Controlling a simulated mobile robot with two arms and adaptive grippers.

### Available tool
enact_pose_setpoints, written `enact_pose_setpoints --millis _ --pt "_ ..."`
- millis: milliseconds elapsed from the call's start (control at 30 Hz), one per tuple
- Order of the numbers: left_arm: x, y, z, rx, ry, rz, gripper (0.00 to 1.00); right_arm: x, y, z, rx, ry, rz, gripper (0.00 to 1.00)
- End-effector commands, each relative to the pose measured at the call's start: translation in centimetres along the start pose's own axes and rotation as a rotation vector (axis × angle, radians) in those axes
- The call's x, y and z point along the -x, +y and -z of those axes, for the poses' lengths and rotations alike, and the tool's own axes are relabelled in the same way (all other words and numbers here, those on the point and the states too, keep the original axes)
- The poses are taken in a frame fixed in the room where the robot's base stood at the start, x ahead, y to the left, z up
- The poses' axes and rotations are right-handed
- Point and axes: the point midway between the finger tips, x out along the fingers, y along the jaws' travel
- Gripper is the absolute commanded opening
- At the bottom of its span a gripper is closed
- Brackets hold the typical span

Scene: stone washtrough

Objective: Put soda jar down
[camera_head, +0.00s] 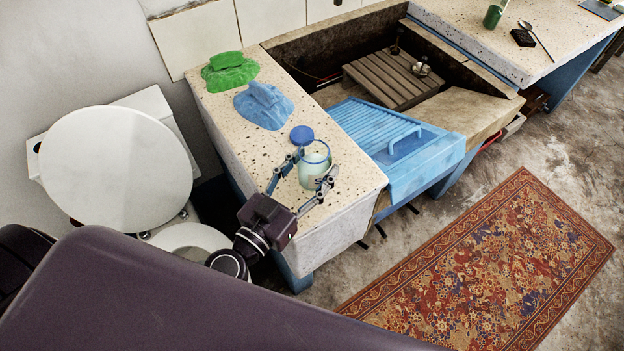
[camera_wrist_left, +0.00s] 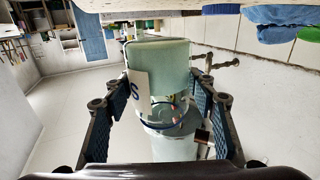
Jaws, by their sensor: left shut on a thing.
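The soda jar (camera_head: 315,158) is clear glass with pale green-white contents, near the front end of the speckled stone counter (camera_head: 352,184). My left gripper (camera_head: 313,170) is shut on it, with one finger on each side. In the left wrist view, the jar (camera_wrist_left: 158,65) is between the fingers of the left gripper (camera_wrist_left: 163,115), with a white label marked with a letter. That view appears upside down. I cannot tell if the jar's base touches the counter. My right gripper is not in view.
A round blue lid (camera_head: 301,135) is just behind the jar. Blue (camera_head: 264,106) and green (camera_head: 229,71) cloth-like items lie farther back on the counter. A toilet (camera_head: 118,165) stands left.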

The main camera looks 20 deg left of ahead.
Motion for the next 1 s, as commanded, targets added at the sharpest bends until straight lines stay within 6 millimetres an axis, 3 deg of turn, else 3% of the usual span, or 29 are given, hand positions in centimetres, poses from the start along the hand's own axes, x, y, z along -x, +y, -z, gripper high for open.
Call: enact_pose_setpoints --millis 33,200,667,700,867,1000 --pt "0.0 0.0 -1.2 -0.003 0.0 -0.001 0.18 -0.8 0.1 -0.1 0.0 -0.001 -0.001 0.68" --pt "0.0 0.0 -3.3 -0.004 0.0 0.0 0.18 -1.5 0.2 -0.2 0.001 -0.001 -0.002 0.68" --pt "0.0 0.0 -3.9 -0.001 0.001 0.001 0.18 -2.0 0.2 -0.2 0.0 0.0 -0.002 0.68" --pt "0.0 0.0 -4.0 0.0 -0.001 0.0 0.53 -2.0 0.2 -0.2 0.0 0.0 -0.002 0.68" --pt "0.0 0.0 -3.9 0.0 -0.001 0.0 0.69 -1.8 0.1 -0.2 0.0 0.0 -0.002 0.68" --pt "0.0 0.0 -3.9 0.0 -0.001 0.0 0.69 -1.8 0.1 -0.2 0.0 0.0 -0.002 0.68"
